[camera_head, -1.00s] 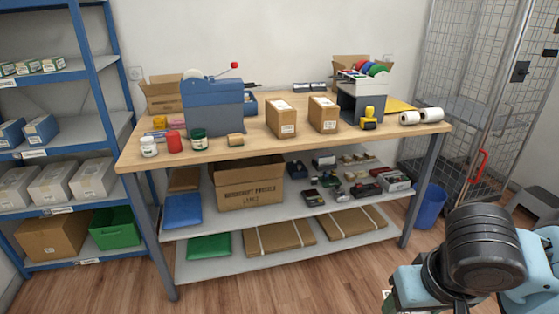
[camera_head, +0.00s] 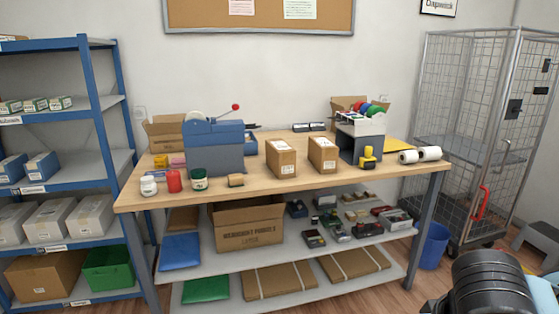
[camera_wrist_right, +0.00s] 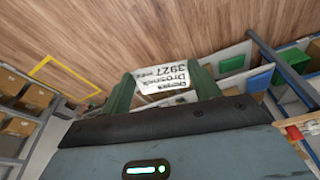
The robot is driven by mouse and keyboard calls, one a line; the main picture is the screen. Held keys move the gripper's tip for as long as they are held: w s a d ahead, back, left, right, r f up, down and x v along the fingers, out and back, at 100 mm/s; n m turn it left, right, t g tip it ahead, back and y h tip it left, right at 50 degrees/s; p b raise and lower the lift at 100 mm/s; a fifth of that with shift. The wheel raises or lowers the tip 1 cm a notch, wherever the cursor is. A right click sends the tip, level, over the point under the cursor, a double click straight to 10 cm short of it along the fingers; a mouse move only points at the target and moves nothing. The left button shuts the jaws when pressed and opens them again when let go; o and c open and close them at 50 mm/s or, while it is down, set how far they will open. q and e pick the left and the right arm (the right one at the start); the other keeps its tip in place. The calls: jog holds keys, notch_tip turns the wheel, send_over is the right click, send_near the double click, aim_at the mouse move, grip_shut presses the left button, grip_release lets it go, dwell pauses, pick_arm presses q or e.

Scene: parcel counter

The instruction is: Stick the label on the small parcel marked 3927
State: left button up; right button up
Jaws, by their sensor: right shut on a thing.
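My right gripper (camera_wrist_right: 163,90) has green fingers shut on a white label (camera_wrist_right: 163,76). The label reads 3927 and a name like Drosnek, upside down in the right wrist view. In the head view only a dark part of my right arm shows at the bottom right; the gripper and label are out of frame. Two small brown cartons, a left one (camera_head: 281,160) and a right one (camera_head: 322,157), stand upright on the wooden table. Each has a small white patch low on its front, too small to read, so I cannot tell which is 3927. My left gripper is not in view.
The table (camera_head: 262,190) holds a blue dispenser (camera_head: 215,150), jars at the left, a grey stand (camera_head: 362,140), a yellow item (camera_head: 367,158) and white rolls (camera_head: 420,155). A wire cage (camera_head: 470,130) stands right, blue shelves left.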

jog(key=shift+s+a+f+p, duration=0.1)
jog(key=shift+a+f+p, duration=0.2)
jog(key=shift+f+p, duration=0.1)
pick_arm(q)
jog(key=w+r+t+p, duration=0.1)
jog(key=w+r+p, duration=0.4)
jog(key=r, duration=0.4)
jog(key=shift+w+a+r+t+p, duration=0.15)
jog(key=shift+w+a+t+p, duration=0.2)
jog(key=shift+p, duration=0.55)
pick_arm(e)
jog(key=s+f, duration=0.7)
jog(key=f, duration=0.4)
jog(key=shift+s+d, duration=0.3)
jog(key=shift+s, duration=0.05)
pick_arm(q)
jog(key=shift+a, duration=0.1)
pick_arm(e)
jog(key=shift+w, duration=0.1)
